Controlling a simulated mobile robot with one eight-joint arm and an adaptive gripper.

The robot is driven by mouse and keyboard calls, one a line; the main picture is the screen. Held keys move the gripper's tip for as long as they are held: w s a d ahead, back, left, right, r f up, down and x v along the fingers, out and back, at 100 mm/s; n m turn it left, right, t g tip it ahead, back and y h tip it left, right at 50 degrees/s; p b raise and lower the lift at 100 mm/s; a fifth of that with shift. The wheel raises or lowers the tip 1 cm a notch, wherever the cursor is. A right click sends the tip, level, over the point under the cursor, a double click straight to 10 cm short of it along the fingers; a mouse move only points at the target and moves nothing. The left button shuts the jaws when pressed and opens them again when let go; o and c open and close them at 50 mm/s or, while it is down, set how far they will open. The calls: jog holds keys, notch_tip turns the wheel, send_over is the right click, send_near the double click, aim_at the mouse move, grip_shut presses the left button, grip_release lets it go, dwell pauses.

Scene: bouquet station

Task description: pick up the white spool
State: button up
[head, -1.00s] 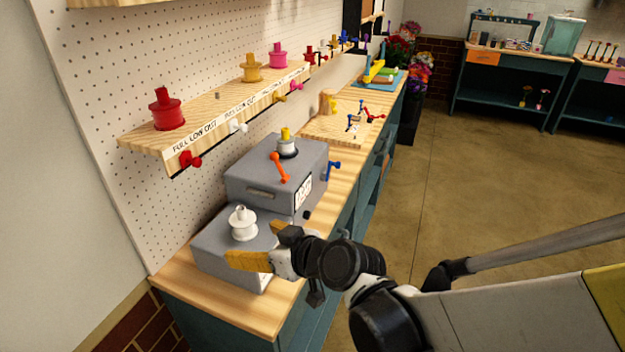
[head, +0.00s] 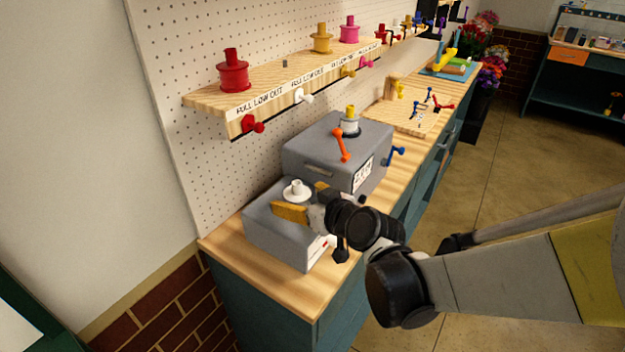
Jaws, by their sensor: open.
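The white spool (head: 297,188) stands upright on the lower grey box (head: 262,235) at the near end of the bench. My gripper (head: 305,201) reaches in from the right, with its two yellow-tipped fingers apart. The near finger crosses in front of the spool's lower part and hides it. The far finger shows just right of the spool. The spool looks to be at the mouth of the open fingers; I cannot tell whether either finger touches it.
A taller grey box (head: 310,150) stands right behind, with a yellow-and-white spool (head: 349,122) and an orange lever (head: 342,146). A wooden shelf (head: 208,101) above holds a red spool (head: 233,74), a gold spool (head: 322,41) and a pink spool (head: 349,31). Bare bench (head: 285,283) lies in front.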

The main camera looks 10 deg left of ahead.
jog(key=shift+w+a+f, duration=0.25)
jog(key=shift+w+a, duration=0.15)
jog(key=shift+r, duration=0.1)
jog(key=c, duration=1.4)
